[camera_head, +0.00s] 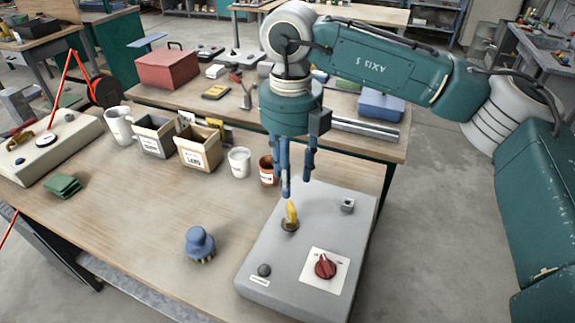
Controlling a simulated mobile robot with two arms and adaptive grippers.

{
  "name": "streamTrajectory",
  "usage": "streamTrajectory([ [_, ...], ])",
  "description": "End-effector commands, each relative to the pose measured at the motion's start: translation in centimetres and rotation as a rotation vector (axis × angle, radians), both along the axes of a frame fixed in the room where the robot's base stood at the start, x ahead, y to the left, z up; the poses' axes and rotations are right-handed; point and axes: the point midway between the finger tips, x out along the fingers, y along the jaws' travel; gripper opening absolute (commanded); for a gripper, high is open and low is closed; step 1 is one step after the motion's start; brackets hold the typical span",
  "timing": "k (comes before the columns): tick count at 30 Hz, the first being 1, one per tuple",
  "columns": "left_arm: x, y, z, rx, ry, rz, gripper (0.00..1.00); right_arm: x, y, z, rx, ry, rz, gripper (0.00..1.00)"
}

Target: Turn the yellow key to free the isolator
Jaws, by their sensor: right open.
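The yellow key (292,213) stands in a round lock on top of a grey box (322,219) at the right front of the bench. A red rotary isolator knob (325,266) sits on a white plate on the same box. My right gripper (297,188) comes down from above with its blue fingers apart. Its fingertips are just above and behind the key, and I cannot tell whether one touches it. My left gripper is not in view.
The box also bears a dark knob (264,270) and a small metal block (347,205). A blue-handled brush-like tool (200,243) stands to its left. A brown cup (267,170), a white cup (239,161) and a cardboard box (200,150) stand behind.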

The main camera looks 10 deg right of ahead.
Motion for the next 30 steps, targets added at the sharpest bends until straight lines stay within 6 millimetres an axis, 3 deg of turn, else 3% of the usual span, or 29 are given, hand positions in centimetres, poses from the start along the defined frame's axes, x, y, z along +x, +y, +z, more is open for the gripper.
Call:
streamTrajectory([
  [8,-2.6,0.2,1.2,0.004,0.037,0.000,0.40,-0.1,-0.1,-3.7,-0.002,0.007,0.000,0.41],
  [18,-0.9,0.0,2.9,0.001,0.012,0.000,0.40,-0.1,0.0,-9.1,0.002,0.005,0.000,0.41],
  [30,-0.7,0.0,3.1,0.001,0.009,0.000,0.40,0.0,0.1,-10.6,0.003,0.002,0.001,0.41],
])
